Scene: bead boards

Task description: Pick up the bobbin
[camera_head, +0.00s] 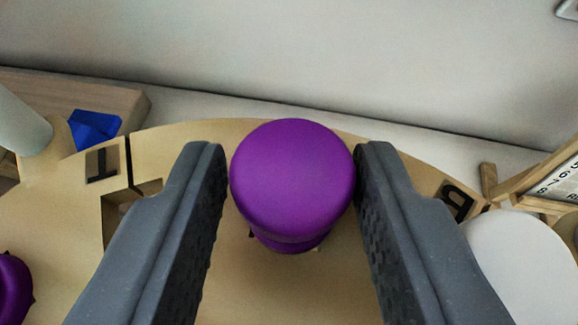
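A purple bobbin (292,180) with a round flat top stands in the middle of the camera_head view, over the curved wooden board (270,290). Its narrower lower part shows just below the top. My gripper (291,165) has one grey finger on each side of the bobbin. The right finger looks right against its edge, and only a very thin gap, if any, shows at the left finger. I cannot tell if the fingers press on it. Whether its base rests on the board is hidden.
Another purple piece (12,290) is at the lower left edge. A blue block (94,130) and a pale cylinder (22,122) are at the upper left. A white round object (525,262) and a wooden frame (555,180) are at the right. A pale wall rises behind.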

